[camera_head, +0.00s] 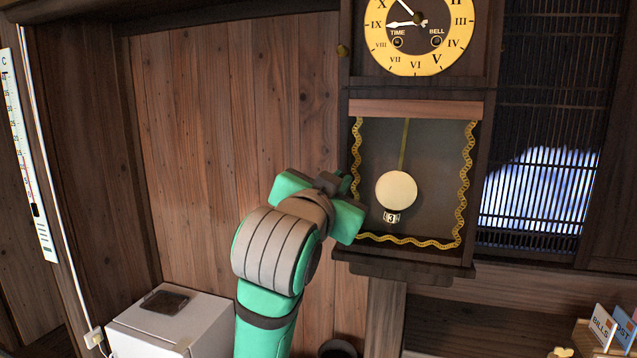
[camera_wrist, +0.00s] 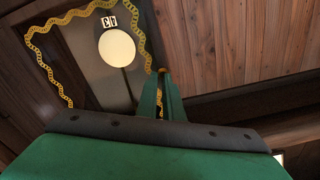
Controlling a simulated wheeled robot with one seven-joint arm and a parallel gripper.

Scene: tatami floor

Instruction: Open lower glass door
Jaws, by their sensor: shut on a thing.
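The wall clock's lower glass door (camera_head: 430,160) is a dark wooden frame around a pane with a wavy gold border. Behind the pane hang a pale round pendulum (camera_head: 396,190) and a small number plate. The door looks closed. My gripper (camera_head: 350,183) is at the left edge of this door, and my arm hides part of that edge. In the wrist view the green fingers (camera_wrist: 162,95) are close together at the door's edge, on a small orange-brown knob (camera_wrist: 162,71). The pane (camera_wrist: 85,60) shows to their left. Most of the knob is hidden between the fingers.
The round yellow clock dial (camera_head: 418,30) is above the door. A slatted window (camera_head: 545,130) is to the right. A thermometer (camera_head: 25,150) hangs at far left. A white box (camera_head: 170,325) stands below left. A letter holder (camera_head: 605,335) is at lower right.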

